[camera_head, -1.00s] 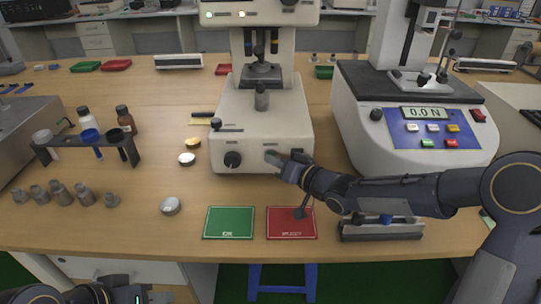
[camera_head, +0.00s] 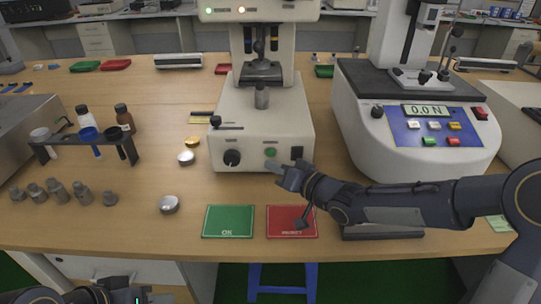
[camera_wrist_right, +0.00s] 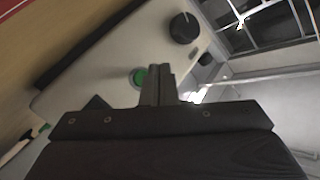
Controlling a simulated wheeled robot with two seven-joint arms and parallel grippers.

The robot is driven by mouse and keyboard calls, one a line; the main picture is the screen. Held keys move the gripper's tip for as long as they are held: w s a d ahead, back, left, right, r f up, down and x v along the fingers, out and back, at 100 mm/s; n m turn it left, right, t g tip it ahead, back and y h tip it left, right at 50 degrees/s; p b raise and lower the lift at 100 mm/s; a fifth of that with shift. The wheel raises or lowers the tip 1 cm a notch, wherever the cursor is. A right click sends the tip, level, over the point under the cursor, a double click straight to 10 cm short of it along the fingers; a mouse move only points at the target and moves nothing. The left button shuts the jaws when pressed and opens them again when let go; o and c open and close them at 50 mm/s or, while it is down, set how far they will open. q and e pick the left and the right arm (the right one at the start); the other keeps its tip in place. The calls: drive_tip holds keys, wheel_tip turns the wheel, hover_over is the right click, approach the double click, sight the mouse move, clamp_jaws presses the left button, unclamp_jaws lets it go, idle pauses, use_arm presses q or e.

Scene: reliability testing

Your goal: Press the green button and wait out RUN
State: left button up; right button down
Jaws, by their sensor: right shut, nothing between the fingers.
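The green button (camera_head: 270,152) is on the front face of the cream tester (camera_head: 262,118) at the middle of the table, between a black knob (camera_head: 232,158) and a dark switch (camera_head: 296,153). My right gripper (camera_head: 275,167) is shut and empty, just below and right of the button. In the right wrist view the shut fingertips (camera_wrist_right: 158,74) show beside the green button (camera_wrist_right: 138,77), which is uncovered. The exact gap is hard to tell.
A force tester (camera_head: 400,150) reading 0.0 N stands right, with its own green button (camera_head: 429,142). Green OK (camera_head: 228,221) and red REJECT (camera_head: 291,221) mats lie at the front. Round samples (camera_head: 169,204), weights and a bottle rack (camera_head: 75,150) are left.

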use_arm(q)
drive_tip(key=shift+f+b, duration=0.4)
drive_tip(key=shift+f, duration=0.15)
use_arm(e)
drive_tip(key=shift+s, duration=1.65)
